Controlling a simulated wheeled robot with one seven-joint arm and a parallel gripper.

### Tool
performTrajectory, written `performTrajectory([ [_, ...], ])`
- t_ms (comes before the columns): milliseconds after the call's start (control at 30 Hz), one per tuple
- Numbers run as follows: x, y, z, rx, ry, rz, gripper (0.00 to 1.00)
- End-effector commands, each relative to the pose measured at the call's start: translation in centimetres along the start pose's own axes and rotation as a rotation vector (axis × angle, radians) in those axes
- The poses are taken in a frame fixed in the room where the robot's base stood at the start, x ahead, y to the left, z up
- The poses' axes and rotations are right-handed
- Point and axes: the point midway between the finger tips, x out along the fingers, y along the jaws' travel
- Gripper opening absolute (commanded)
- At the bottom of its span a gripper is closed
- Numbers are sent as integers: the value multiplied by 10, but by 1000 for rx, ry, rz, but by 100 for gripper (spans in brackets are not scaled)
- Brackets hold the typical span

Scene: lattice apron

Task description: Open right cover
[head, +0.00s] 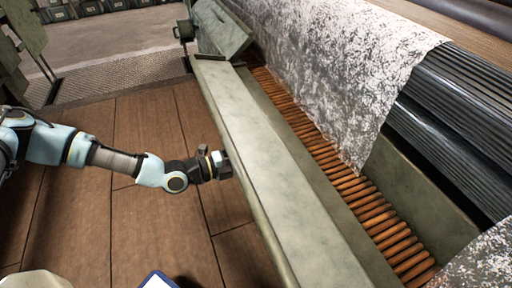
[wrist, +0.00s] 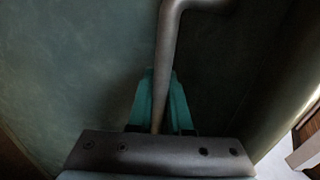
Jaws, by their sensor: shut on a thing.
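My gripper (head: 226,165) reaches the left side of the long grey-green metal ledge (head: 268,170) in the head view. In the wrist view the teal fingers of my gripper (wrist: 160,100) are shut on a grey metal handle (wrist: 168,45), a round bar that bends to the right at the top. A dark green panel surface (wrist: 70,65) lies behind the handle and looks like part of a cover. The handle is not visible in the head view, and how it joins the panel is hidden.
A bed of orange-brown rollers (head: 350,190) runs right of the ledge, beside a speckled grey sheet (head: 330,60) and black ribbed rolls (head: 450,110). A tilted green panel (head: 222,30) stands at the far end. Brown floor (head: 145,115) left of the ledge is largely clear.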

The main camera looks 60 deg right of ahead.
Motion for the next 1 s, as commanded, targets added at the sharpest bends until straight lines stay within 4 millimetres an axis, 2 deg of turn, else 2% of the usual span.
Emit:
performTrajectory([
  [33, 0, -16, 1, 4, -2, 5, 0],
  [200, 0, -21, 2, 5, -4, 59, 0],
  [500, 0, -27, 2, 4, -4, 111, 0],
  [900, 0, -26, 2, 5, -4, 110, 0],
  [933, 0, -26, 2, 5, -4, 110, 21],
  [1000, 0, -25, 2, 5, -4, 111, 28],
])
